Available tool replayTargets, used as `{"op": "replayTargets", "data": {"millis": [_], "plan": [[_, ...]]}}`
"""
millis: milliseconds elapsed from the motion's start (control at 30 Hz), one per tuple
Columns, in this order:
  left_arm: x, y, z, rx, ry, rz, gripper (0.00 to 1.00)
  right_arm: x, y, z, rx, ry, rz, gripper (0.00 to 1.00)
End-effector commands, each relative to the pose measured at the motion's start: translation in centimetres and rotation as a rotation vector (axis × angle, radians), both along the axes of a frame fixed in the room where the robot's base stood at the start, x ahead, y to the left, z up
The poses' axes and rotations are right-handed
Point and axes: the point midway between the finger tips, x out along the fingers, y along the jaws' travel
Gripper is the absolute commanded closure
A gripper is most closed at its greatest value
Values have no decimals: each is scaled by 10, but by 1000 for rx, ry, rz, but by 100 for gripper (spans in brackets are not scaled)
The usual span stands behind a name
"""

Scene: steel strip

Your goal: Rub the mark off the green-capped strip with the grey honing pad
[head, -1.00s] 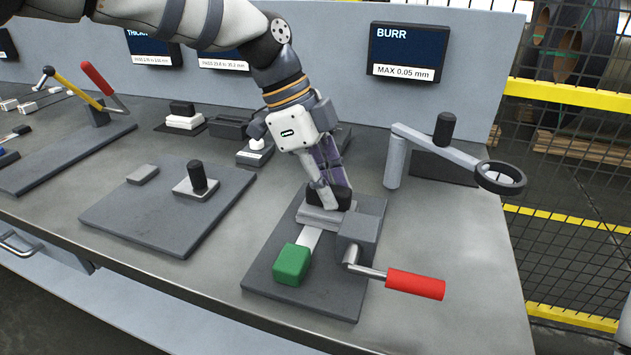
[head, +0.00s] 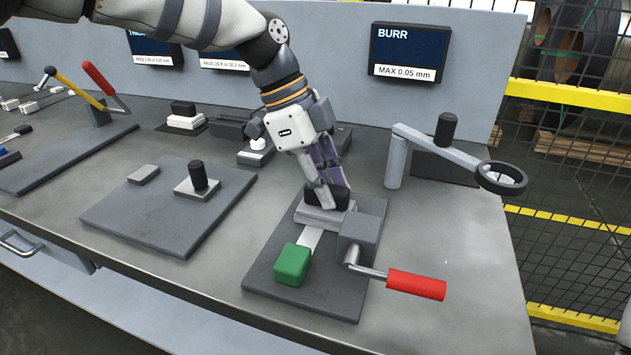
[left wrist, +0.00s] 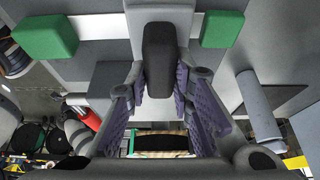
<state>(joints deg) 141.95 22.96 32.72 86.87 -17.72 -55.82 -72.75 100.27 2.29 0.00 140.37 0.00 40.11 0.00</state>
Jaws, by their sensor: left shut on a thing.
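The green cap (head: 292,264) is at the near end of a pale strip (head: 309,239), which lies on a dark base plate. The grey honing pad (head: 322,217) lies across the strip behind the cap, touching or very close to it. My left gripper (head: 329,193) is shut on the pad's black handle, which shows between the fingers in the left wrist view (left wrist: 158,60). Two green blocks (left wrist: 45,38) show there, one on each side of the pad. The mark is not visible; the pad and gripper cover part of the strip. My right gripper is not in view.
A grey clamp block (head: 361,236) with a red handle (head: 416,285) stands right beside the strip. A magnifier arm (head: 440,148) is at the back right. Another plate (head: 150,220) with a black-knobbed block lies left. The bench's front right is clear.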

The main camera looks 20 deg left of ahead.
Motion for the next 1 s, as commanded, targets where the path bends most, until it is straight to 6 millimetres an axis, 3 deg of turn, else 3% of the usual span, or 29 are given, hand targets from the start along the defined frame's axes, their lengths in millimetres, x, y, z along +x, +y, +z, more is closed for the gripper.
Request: {"op": "replayTargets", "data": {"millis": [167,500,1000], "plan": [[0,-9,0,-1,0,1,100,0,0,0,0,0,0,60],[1,10,2,-1,-2,1,100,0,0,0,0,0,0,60],[1,9,52,-1,-4,1,100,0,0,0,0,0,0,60]]}}
